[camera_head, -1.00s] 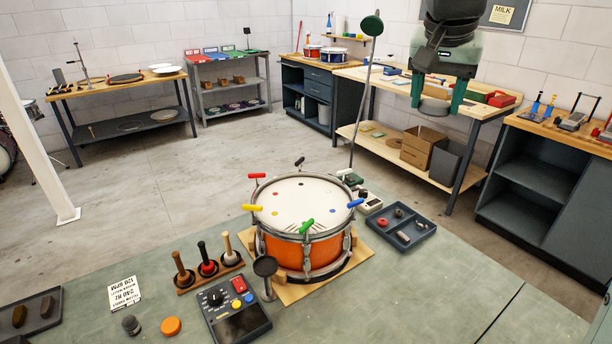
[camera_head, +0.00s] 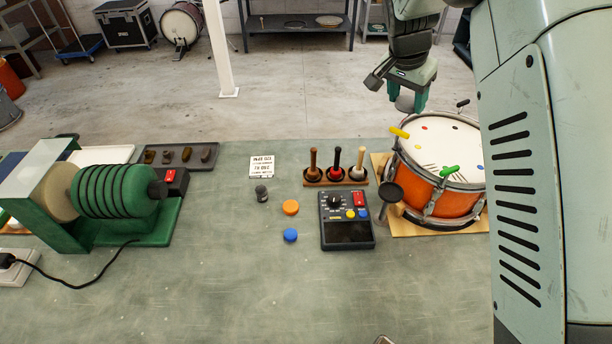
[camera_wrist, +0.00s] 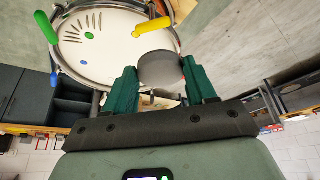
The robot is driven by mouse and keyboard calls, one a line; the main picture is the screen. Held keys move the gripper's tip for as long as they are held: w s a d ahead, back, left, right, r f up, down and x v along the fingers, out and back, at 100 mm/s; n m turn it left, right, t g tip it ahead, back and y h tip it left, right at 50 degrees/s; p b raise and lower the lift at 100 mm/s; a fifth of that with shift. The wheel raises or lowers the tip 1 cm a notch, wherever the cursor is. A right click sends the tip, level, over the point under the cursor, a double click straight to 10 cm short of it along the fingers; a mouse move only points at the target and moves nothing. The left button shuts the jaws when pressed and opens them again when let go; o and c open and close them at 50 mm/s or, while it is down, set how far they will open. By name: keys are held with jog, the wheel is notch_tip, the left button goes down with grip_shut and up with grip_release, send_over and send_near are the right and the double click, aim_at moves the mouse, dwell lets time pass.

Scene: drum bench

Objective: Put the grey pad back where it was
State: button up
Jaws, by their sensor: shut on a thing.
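My gripper (camera_head: 408,98) is shut on a round grey pad (camera_head: 404,104) and holds it in the air, just beyond the back left of the orange drum (camera_head: 433,195) in the head view. The wrist view shows the grey pad (camera_wrist: 160,70) between the two green fingers of my gripper (camera_wrist: 162,80). The drum's white head (camera_wrist: 112,40) shows beyond the pad there. An orange disc (camera_head: 291,207) and a blue disc (camera_head: 290,235) lie on the green bench top. My arm hides the bench's right side in the head view.
A dark round pad on a stand (camera_head: 390,192) is close to the drum. A green roller machine (camera_head: 115,192) fills the left. The bench's front middle is clear.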

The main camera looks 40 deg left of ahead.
jog(key=s+a+f+n, duration=0.1)
jog(key=s+a+f, duration=0.65)
jog(key=a, duration=0.35)
jog(key=n+y, duration=0.1)
jog(key=n, duration=0.1)
send_over(291, 186)
notch_tip(291, 186, down, 9)
jog(key=f, duration=0.3)
jog(key=s+f, duration=0.1)
jog(key=f, duration=0.2)
jog(key=shift+s+d+f, duration=0.1)
jog(key=shift+s+f, duration=0.05)
jog(key=shift+f, duration=2.4)
jog(key=shift+f, duration=0.25)
